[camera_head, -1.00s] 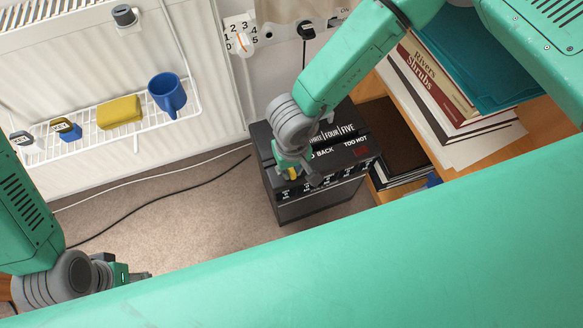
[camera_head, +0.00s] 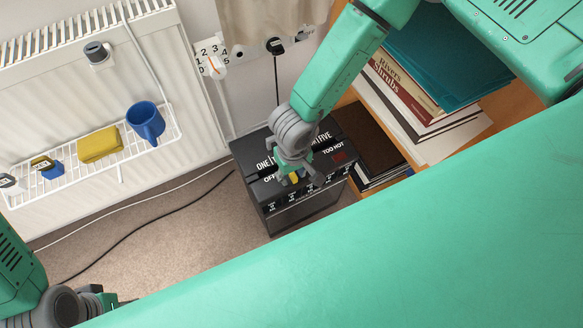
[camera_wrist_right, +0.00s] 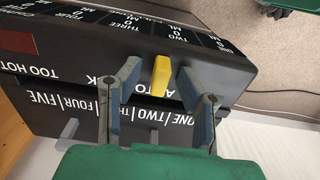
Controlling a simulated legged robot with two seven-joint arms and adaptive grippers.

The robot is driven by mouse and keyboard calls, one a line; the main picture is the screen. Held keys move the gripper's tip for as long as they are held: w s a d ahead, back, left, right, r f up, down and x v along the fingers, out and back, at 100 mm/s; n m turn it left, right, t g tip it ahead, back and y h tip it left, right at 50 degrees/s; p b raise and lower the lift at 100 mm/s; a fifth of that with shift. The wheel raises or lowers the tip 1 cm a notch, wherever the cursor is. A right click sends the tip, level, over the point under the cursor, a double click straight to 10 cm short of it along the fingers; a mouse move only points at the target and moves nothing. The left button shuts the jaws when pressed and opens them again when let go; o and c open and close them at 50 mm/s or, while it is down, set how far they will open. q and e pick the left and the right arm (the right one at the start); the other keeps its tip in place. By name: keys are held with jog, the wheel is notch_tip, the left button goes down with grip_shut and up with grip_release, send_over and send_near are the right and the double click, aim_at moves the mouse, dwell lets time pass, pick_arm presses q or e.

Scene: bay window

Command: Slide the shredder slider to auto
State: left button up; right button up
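The black shredder (camera_head: 262,190) stands on the carpet with white lettering on its top. Its yellow slider (camera_wrist_right: 161,76) shows in the wrist view, standing by lettering that reads as AUTO with a letter covered. My right gripper (camera_wrist_right: 160,82) has its two grey fingers apart, one on each side of the slider, with a visible gap on both sides. In the head view, my right gripper (camera_head: 298,178) is over the shredder top and hides part of the label row between OFF and TOO HOT. My left gripper (camera_head: 112,299) is at the lower left, its fingers mostly hidden.
A wooden shelf with books (camera_head: 405,80) stands at the right. Cables cross the carpet (camera_head: 175,235) left of the shredder.

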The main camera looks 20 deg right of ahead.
notch_tip(320, 180, up, 12)
dwell(0.6)
dwell(0.5)
